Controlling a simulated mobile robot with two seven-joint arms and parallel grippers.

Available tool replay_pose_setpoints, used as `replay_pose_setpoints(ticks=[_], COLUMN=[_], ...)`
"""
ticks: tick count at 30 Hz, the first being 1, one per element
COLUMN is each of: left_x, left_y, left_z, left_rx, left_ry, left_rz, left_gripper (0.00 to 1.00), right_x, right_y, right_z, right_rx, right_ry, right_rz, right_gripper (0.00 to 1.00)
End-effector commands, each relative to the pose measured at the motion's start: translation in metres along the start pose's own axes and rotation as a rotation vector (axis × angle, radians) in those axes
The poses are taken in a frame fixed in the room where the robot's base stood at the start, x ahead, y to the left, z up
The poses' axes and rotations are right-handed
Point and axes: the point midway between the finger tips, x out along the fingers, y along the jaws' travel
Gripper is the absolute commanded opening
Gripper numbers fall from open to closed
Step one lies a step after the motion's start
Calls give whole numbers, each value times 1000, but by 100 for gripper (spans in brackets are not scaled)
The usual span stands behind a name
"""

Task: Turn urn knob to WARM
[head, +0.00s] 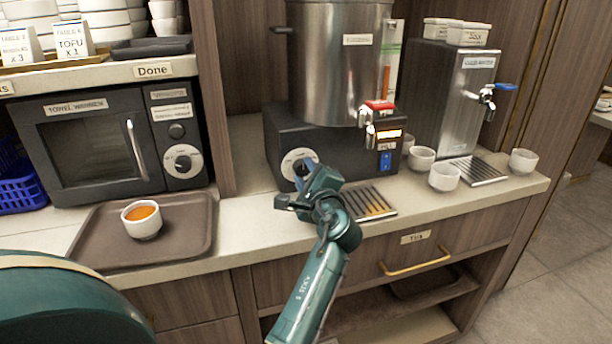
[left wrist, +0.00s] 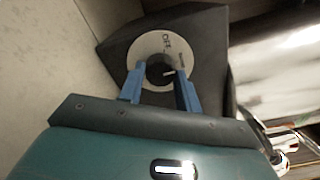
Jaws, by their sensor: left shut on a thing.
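The tea urn (head: 335,60) is a tall steel vessel on a dark base (head: 345,145) with a red-handled tap. Its knob has a white dial (head: 290,160) on the front left of the base, partly hidden by my gripper. In the left wrist view the white dial (left wrist: 143,48) carries the word OFF, and the dark knob (left wrist: 160,73) sits between the blue fingertips. My left gripper (head: 308,168) is at the dial, shut on the knob; it fills the lower left wrist view (left wrist: 160,88). My right gripper is not in view.
A drip tray (head: 369,202) lies right of my left gripper. White cups (head: 444,177) and a steel water dispenser (head: 450,95) stand further right. A towel warmer (head: 90,140) and a brown tray (head: 95,232) with an orange-filled cup (head: 141,218) are at left.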

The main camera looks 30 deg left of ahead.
Motion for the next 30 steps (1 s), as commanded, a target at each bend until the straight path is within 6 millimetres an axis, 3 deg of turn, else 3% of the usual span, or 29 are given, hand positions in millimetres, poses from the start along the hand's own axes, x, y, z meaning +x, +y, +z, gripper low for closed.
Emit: replay_pose_setpoints(ticks=[10,11,18,30], left_x=[0,0,0,1], left_y=[0,0,0,0], left_z=[0,0,0,1], left_rx=[-2,-2,-1,0], left_ry=[0,0,0,0], left_rz=[0,0,0,0], left_gripper=[11,34,54,55], right_x=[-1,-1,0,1], right_y=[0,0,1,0], right_z=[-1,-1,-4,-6], right_rx=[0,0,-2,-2], right_ry=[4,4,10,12], right_rz=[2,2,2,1], right_gripper=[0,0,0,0])
